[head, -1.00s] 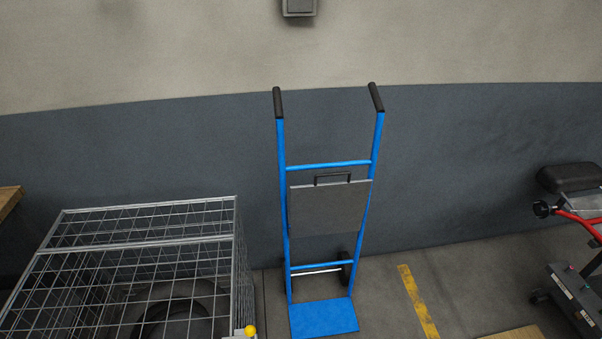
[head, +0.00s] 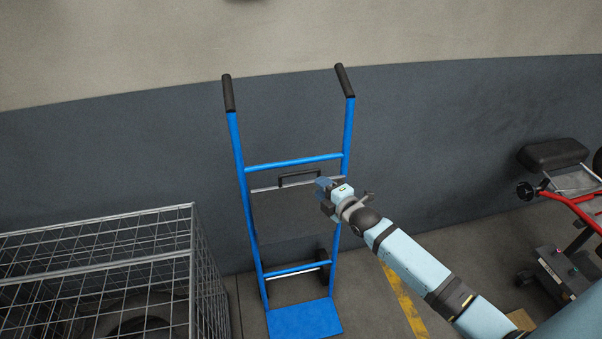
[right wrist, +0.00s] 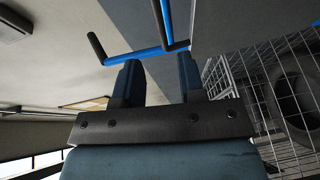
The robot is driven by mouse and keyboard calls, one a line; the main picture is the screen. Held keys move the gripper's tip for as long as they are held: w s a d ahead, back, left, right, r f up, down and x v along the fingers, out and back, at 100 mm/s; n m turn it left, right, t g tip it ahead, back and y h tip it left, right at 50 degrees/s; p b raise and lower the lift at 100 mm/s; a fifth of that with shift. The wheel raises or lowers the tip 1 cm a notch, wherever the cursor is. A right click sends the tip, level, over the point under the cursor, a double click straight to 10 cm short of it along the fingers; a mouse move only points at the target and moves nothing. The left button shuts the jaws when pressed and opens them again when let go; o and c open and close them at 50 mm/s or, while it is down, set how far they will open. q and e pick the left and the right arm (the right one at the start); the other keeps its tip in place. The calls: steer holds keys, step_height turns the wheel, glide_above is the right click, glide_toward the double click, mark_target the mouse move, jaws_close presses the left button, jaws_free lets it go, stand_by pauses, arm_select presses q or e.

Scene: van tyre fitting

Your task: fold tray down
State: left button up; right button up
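The blue hand truck (head: 294,161) stands upright against the wall. Its grey tray (head: 290,215) hangs flat between the uprights, with a black handle (head: 289,180) on its top edge. My right gripper (head: 323,186) is at the tray's upper right corner, just right of the handle; whether it touches is unclear. In the right wrist view its two fingers (right wrist: 160,80) are apart with nothing visible between them, and the truck's blue frame (right wrist: 130,55) and black grip (right wrist: 97,47) lie beyond. My left gripper is not in view.
A wire cage (head: 110,240) with a tyre inside stands close on the left. A machine with a red arm (head: 575,205) stands on the right. A yellow floor stripe (head: 402,300) runs right of the truck. The wall (head: 440,130) is close behind.

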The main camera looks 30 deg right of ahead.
mark_target(301, 173)
steer(key=w, duration=0.3)
steer(key=w+a, duration=0.1)
steer(key=w, duration=0.2)
steer(key=w+f, duration=0.1)
steer(key=w, duration=0.2)
steer(key=shift+w+a, duration=0.2)
steer(key=shift+w, duration=0.2)
jaws_close()
